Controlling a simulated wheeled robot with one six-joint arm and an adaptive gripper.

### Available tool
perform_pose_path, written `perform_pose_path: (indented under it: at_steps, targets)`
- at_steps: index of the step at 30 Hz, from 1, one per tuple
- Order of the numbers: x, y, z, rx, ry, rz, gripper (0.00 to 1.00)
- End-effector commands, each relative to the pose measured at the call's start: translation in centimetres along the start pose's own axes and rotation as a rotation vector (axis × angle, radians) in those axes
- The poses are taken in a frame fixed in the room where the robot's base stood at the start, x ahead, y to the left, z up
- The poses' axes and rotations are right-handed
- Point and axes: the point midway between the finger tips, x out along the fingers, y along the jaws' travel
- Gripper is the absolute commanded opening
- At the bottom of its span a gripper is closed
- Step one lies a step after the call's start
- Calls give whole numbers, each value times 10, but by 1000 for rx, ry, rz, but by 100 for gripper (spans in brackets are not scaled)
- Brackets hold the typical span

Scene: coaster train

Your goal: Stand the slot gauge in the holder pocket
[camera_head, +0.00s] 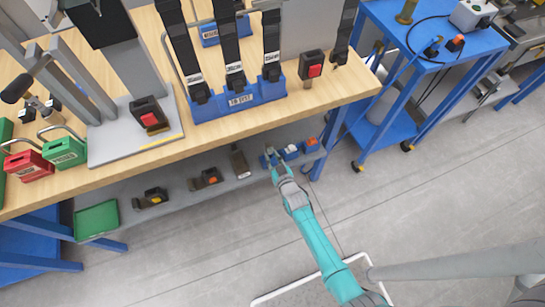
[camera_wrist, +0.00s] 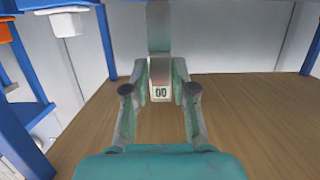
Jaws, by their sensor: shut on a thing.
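My gripper (camera_head: 270,157) reaches over the front edge of the lower shelf in the head view. In the wrist view my gripper (camera_wrist: 160,80) is shut, one finger on each side of a narrow grey metal piece, which I take to be the slot gauge (camera_wrist: 158,30). Its near end carries a pale label with dark marks, and its flat bar runs away from the fingers. In the head view the gauge is too small to make out. I cannot tell for sure which thing is the holder pocket. Small blue holders (camera_head: 290,153) sit just right of my gripper.
The wooden bench top (camera_head: 340,90) overhangs the lower shelf (camera_head: 225,177). Several dark devices (camera_head: 206,179) lie on the shelf left of my gripper, with a green tray (camera_head: 97,220) farther left. A blue cart (camera_head: 440,60) stands right.

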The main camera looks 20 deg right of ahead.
Motion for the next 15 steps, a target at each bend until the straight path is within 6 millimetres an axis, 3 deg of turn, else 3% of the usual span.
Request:
perform_pose_path:
  at_steps: [15]
  targets:
    - [4,0,9,0,3,0,0]
